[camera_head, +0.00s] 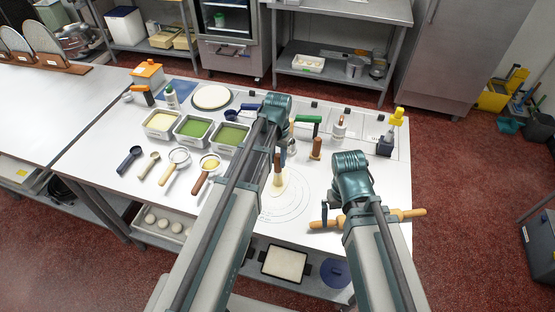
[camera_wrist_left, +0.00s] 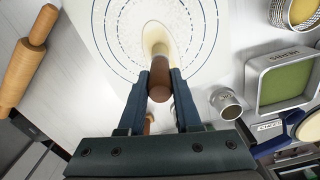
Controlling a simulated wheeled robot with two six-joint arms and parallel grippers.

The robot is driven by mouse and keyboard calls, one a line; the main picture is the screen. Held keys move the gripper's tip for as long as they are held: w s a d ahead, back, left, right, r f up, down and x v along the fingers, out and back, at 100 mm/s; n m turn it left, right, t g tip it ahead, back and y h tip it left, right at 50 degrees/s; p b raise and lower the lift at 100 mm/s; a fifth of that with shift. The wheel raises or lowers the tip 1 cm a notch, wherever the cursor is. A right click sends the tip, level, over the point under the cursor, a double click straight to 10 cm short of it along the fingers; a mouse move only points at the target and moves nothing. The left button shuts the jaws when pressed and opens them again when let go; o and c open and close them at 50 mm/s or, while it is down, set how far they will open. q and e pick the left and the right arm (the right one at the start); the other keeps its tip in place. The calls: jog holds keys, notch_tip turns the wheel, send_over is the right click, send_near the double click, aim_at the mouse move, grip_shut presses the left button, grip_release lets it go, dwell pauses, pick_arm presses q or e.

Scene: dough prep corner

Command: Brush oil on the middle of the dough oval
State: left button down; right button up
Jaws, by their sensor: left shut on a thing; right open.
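My left gripper (camera_wrist_left: 158,82) is shut on the brown handle of a brush (camera_wrist_left: 160,76). The brush points down over the printed circles of the white work mat (camera_wrist_left: 105,25). A pale, elongated shape (camera_wrist_left: 154,36) lies at the brush's far end; I cannot clearly separate bristles from dough oval, or tell whether they touch. In the head view, the pale dough area (camera_head: 275,188) is below the left gripper (camera_head: 281,158), partly hidden by my left arm. My right gripper (camera_head: 325,208) is open near the rolling pin (camera_head: 395,216), with no visible hold on it.
A small metal cup (camera_wrist_left: 226,103) stands right of the brush in the wrist view. Green-filled trays (camera_head: 230,135), a sieve (camera_head: 208,164) and spoons are left of my left arm.

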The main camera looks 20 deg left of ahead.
pick_arm(q)
jog(key=shift+f, duration=0.1)
jog(key=s, duration=0.5)
jog(key=shift+a, duration=0.1)
dwell(0.4)
dwell(0.3)
jog(key=shift+w, duration=0.15)
jog(key=shift+w, duration=2.45)
